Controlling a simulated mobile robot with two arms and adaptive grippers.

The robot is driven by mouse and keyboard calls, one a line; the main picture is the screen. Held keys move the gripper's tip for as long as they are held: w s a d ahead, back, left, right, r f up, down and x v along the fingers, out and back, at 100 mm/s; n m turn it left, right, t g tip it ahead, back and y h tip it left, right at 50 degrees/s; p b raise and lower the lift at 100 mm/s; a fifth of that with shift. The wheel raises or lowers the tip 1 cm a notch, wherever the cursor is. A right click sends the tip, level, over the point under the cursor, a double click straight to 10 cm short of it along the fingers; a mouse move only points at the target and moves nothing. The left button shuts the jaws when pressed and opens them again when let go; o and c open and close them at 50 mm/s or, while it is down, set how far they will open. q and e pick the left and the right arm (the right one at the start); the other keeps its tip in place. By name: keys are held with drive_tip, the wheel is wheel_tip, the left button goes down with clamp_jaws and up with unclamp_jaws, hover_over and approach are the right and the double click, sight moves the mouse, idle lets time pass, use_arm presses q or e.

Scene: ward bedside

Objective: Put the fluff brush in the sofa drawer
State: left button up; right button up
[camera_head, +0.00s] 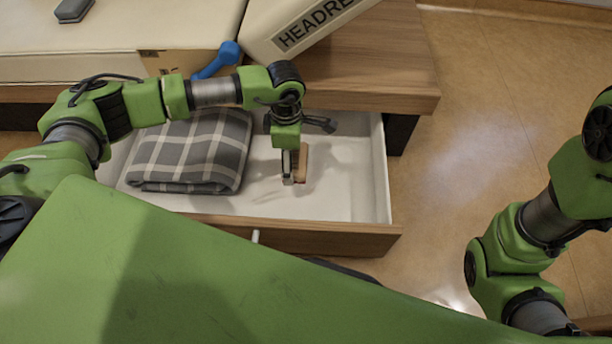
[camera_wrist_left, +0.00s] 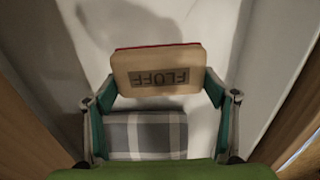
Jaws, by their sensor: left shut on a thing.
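The fluff brush (camera_head: 302,162) is a tan block, with FLUFF lettering and a red edge on its tan body in the left wrist view (camera_wrist_left: 158,70). My left gripper (camera_head: 291,168) is shut on it, with a finger on either side of it in the left wrist view (camera_wrist_left: 163,92). The brush is over the right half of the open sofa drawer (camera_head: 325,240), right of the blanket. Whether it touches the drawer floor I cannot tell. My right arm is at the right; its gripper is out of view.
A folded grey plaid blanket (camera_head: 192,152) fills the drawer's left part; it also shows in the left wrist view (camera_wrist_left: 145,135). A dark item (camera_head: 320,123) lies at the drawer's back. The sofa (camera_head: 110,30) holds a HEADREST cushion (camera_head: 325,15), a blue object (camera_head: 222,58) and a grey block (camera_head: 73,10).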

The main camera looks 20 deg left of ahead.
use_arm(q)
drive_tip(key=d+f+b, duration=0.1)
drive_tip(key=w+d+f+b, duration=0.1)
drive_tip(key=f, duration=0.1)
drive_tip(key=w+d+f+b, duration=0.1)
drive_tip(key=f, duration=0.1)
drive_tip(key=shift+w+d+f, duration=0.1)
drive_tip(key=shift+d+f, duration=0.1)
drive_tip(key=shift+f, duration=0.05)
wheel_tip(320, 180, down, 3)
drive_tip(key=b, duration=0.2)
drive_tip(key=shift+d+f+b, duration=0.15)
drive_tip(key=shift+b, duration=0.2)
drive_tip(key=shift+w, duration=0.1)
drive_tip(key=o, duration=1.1)
drive_tip(key=shift+o, duration=0.2)
